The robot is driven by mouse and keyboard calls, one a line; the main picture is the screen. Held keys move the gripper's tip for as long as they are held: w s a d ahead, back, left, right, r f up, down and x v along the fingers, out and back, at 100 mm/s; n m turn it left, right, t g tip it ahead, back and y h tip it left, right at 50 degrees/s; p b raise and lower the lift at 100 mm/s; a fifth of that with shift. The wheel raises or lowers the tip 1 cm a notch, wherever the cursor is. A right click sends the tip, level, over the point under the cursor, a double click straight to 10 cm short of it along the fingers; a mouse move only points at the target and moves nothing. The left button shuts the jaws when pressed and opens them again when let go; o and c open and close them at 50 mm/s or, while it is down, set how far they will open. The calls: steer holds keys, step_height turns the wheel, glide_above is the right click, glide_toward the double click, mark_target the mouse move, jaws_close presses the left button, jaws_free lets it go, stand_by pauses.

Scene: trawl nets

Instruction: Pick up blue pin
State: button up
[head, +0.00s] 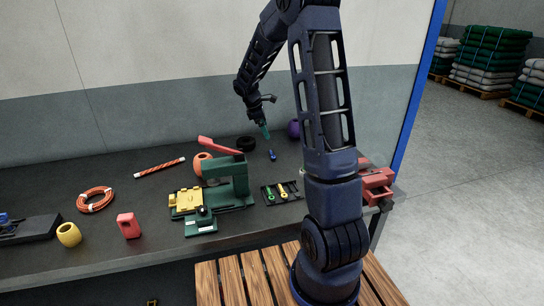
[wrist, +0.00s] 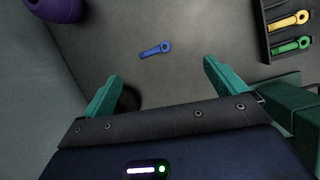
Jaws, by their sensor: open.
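The blue pin (wrist: 155,49) lies flat on the grey workbench in the wrist view, with its ring end to the right. In the head view the blue pin (head: 272,155) lies toward the back of the bench. My gripper (wrist: 160,82) has its two green fingers spread wide and holds nothing. The pin lies ahead of the fingertips, roughly between their lines, apart from both. In the head view my gripper (head: 265,131) hangs above the bench, just behind the pin.
A black tray (head: 269,200) with yellow and green pins stands nearer the front. A green press (head: 228,178) with a red lever stands left. A black ring (head: 246,143) and a purple float (head: 293,129) flank my gripper. A red vise (head: 374,186) stands right. Bench around the pin is clear.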

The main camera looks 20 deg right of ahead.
steer(key=n, duration=0.2)
glide_toward(272, 153)
steer(key=shift+x, duration=4.15)
steer(key=shift+s, duration=0.1)
steer(key=c, duration=1.1)
steer(key=shift+r, duration=0.15)
